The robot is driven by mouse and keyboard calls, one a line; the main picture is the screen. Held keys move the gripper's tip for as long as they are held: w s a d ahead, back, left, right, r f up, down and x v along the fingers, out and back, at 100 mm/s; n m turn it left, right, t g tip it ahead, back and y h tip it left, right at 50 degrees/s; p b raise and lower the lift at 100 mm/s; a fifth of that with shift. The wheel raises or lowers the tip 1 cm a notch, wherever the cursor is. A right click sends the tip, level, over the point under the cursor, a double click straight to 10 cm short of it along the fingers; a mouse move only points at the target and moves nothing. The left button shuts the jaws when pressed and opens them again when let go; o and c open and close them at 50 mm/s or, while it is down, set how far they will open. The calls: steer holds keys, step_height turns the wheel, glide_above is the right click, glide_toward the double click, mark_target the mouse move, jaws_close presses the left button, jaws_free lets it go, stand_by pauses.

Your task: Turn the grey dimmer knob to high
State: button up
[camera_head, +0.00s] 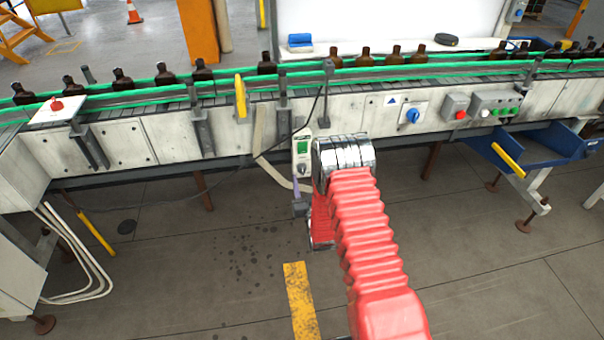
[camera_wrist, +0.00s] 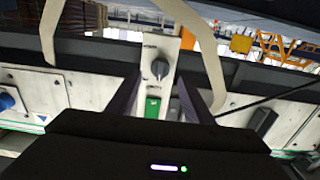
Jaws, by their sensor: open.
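The grey dimmer knob (camera_head: 303,170) is on a narrow white control box (camera_head: 303,143) with a green display, at the front of the conveyor. In the wrist view, which is upside down, the dark grey knob (camera_wrist: 160,68) sits on the box beyond the green display (camera_wrist: 152,107). My gripper (camera_wrist: 159,82) is open, its two dark fingers pointing at the box, one to each side of the display. The knob shows between and just beyond their tips; contact cannot be told. In the head view, my red arm hides much of my gripper (camera_head: 297,190), below the box.
The conveyor (camera_head: 150,125) carries several amber bottles (camera_head: 163,74) between green rails. A blue knob (camera_head: 412,115), a red button (camera_head: 460,115) and a blue tray (camera_head: 548,147) are to the right. A beige strap (camera_head: 268,160) and a black cable hang beside the box.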

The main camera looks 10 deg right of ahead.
mark_target(302, 171)
steer(key=shift+w, duration=2.05)
steer(key=shift+c, duration=0.6)
steer(key=c, duration=0.9)
steer(key=shift+a, duration=0.2)
steer(key=shift+d, duration=0.1)
